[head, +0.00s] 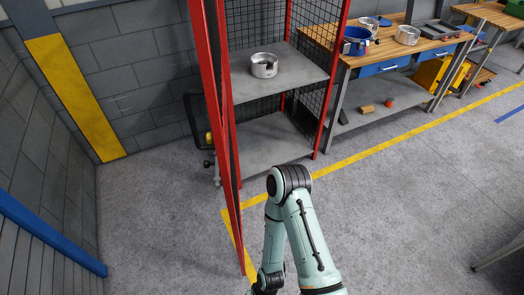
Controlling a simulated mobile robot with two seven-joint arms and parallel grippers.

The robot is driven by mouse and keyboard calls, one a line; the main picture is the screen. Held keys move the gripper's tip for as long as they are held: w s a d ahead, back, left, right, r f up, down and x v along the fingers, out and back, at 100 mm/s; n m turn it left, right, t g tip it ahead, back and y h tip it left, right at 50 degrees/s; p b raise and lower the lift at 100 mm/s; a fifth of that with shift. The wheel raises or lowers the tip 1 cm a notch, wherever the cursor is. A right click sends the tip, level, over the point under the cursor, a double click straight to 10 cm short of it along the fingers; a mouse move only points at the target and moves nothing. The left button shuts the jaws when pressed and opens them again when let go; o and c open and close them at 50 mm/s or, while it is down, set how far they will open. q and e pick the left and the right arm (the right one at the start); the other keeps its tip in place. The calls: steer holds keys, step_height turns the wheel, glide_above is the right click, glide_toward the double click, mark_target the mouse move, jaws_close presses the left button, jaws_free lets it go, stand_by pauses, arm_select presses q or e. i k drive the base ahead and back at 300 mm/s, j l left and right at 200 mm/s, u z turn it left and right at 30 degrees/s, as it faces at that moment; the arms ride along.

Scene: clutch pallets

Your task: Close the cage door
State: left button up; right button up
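The cage (332,80) is a tall red-framed rack with black mesh walls and grey shelves, standing open at the front. Its red-framed door (237,235) stands swung out toward me and shows almost edge-on along the cage's left side. A silver metal ring-shaped part (264,65) with a notch sits on the upper shelf. One of my pale green arms reaches in from the bottom, bends at its elbow and runs back down, right of the door's lower end. Its wrist is cut off by the bottom edge. No gripper fingers show, and I see no contact with the door.
A block wall and a blue rail (50,235) are at left.

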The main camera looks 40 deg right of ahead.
mark_target(204, 15)
steer(key=i+j+z, duration=0.1)
steer(key=z, duration=0.35)
steer(key=i+j+z, duration=0.2)
steer(key=z, duration=0.2)
steer(key=i+j+z, duration=0.2)
steer(key=z, duration=0.25)
